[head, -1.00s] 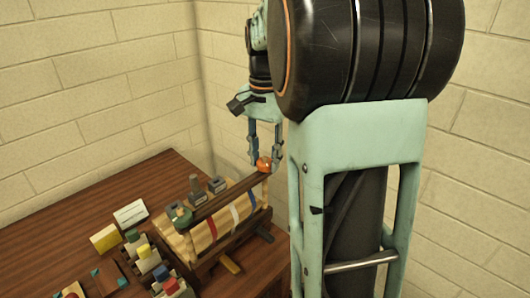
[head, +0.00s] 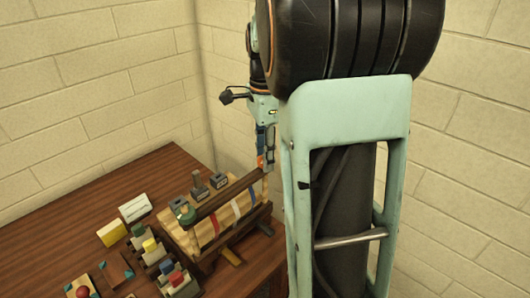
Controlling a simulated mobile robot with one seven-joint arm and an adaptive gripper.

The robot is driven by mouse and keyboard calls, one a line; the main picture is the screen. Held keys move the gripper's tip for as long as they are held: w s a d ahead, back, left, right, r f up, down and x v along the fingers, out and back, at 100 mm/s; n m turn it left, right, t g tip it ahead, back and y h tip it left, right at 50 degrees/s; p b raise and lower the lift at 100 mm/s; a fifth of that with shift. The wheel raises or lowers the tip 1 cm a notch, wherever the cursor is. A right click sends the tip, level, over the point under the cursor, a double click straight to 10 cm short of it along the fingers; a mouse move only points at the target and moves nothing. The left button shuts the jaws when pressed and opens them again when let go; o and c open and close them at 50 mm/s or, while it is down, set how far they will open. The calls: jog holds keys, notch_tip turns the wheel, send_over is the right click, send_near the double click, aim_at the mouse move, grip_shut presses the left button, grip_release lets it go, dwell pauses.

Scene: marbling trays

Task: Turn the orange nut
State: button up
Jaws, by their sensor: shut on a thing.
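The orange nut (head: 261,161) sits at the back right end of the dark bar across a wooden press. Only a small part of it shows, as my gripper (head: 262,157) covers most of it. My gripper points down over the nut and is shut on it. Its fingers are seen edge-on, one largely hiding the other. The wooden press (head: 212,231) holds a stack with red, white and blue bands below the bar.
Grey weights (head: 198,187) stand behind the press. Small blocks with coloured tops (head: 150,246), a yellow box (head: 111,233) and a white card (head: 134,207) lie left of it. Brick walls close off the back and right. The table's left rear is clear.

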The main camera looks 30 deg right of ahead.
dwell(0.4)
jog(key=o, duration=1.2)
jog(key=shift+c, duration=0.2)
notch_tip(320, 180, up, 12)
jog(key=shift+s, duration=0.1)
